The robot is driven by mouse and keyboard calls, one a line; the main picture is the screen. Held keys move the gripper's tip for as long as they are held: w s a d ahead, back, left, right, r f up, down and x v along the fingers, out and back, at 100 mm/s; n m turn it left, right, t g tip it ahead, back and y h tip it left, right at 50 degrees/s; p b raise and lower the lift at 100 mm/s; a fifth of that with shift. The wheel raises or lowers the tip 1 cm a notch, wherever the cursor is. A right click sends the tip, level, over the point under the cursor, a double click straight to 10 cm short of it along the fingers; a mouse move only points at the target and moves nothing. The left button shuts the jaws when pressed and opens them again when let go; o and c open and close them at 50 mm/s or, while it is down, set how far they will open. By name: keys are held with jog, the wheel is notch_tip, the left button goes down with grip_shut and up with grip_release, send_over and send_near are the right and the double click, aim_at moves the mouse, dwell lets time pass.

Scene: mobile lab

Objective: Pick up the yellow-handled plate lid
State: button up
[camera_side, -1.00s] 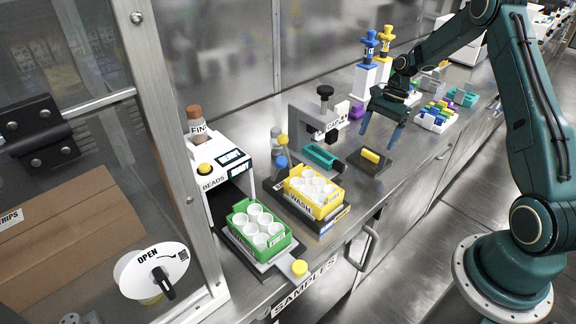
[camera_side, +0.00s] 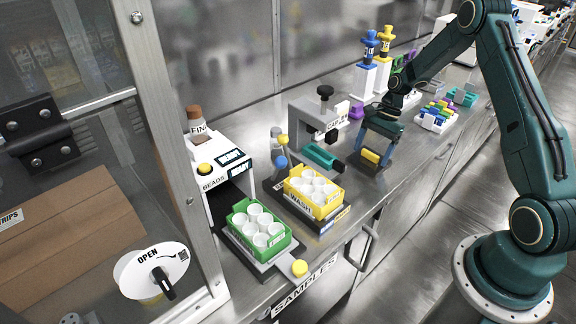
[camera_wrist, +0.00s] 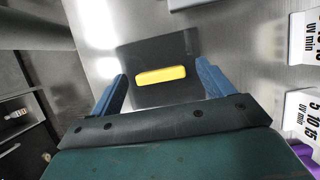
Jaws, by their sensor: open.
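The plate lid (camera_wrist: 160,50) is a dark flat piece with a yellow handle (camera_wrist: 161,75) on top. It lies on the steel bench. In the side view its yellow handle (camera_side: 371,156) shows between my fingers. My gripper (camera_side: 372,160) points down over the lid, its blue fingers on either side of the handle. In the wrist view my gripper (camera_wrist: 161,80) is open, with a gap between each finger and the handle. I cannot tell whether the fingertips touch the lid.
A microscope-like device (camera_side: 318,120) with a teal part stands just left of the lid. A yellow WASH rack (camera_side: 316,208) and a green rack (camera_side: 262,252) with white cups stand nearer. A tray of coloured pieces (camera_side: 437,117) is at right. Bare bench lies around the lid.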

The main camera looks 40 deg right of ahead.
jog(key=c, duration=1.1)
jog(key=shift+o, duration=0.2)
jog(key=shift+r, duration=0.15)
notch_tip(320, 180, up, 20)
dwell(0.7)
